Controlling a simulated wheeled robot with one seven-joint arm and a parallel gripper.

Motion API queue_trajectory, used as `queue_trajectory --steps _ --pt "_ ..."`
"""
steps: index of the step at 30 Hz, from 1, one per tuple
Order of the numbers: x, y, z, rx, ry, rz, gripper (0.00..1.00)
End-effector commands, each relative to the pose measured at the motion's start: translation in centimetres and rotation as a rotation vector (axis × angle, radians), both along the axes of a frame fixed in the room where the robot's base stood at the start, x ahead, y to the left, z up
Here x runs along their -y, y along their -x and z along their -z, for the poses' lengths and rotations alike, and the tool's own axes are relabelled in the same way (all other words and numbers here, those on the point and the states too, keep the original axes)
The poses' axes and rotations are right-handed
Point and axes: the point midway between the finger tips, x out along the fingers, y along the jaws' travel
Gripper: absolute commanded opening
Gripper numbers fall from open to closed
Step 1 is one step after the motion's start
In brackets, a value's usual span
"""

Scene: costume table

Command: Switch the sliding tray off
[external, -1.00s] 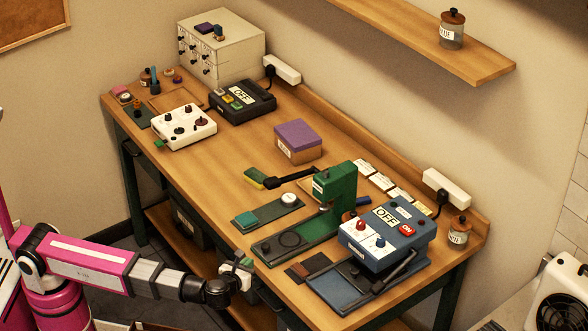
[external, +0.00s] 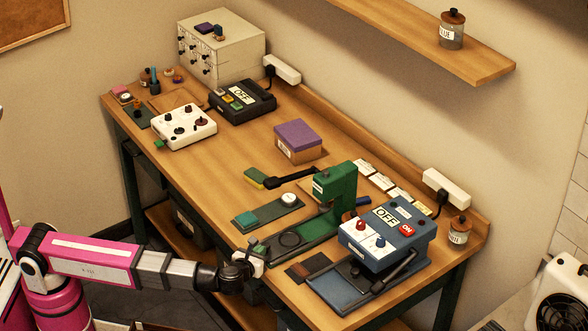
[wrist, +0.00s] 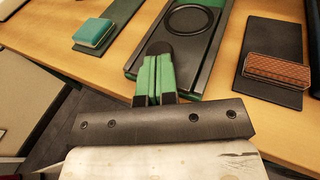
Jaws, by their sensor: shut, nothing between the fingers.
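The green press (external: 338,190) stands at the front right of the table. A dark tray (external: 310,232) with a black ring runs out from under it towards the table's front edge. The tray also shows in the wrist view (wrist: 205,55). My gripper (external: 257,250) is at the tray's front end. In the wrist view its green fingers (wrist: 158,55) are closed together and empty, their tips overlapping the tray's near end. I cannot tell whether they touch it. No switch state on the tray can be read.
Right of the tray are a brown pad (wrist: 278,68) and a blue machine (external: 400,228) with an OFF display and a red ON button. A teal pad (wrist: 95,33) lies to the left. A purple-lidded box (external: 298,140) stands behind. Free tabletop lies left of the teal pad.

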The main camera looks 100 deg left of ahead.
Motion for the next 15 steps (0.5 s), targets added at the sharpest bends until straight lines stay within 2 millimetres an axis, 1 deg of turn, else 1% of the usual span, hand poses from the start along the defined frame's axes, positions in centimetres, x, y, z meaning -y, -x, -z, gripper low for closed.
queue_trajectory --steps 5,9,12,15 --pt "-1.1 -1.5 0.0 0.0 0.0 0.0 0.0" --pt "-2.8 -3.1 0.0 0.0 0.0 -0.002 0.0" --pt "-3.3 -3.5 0.0 0.0 0.0 0.0 0.0" --pt "-3.3 -3.3 0.0 0.0 0.0 0.0 0.0"
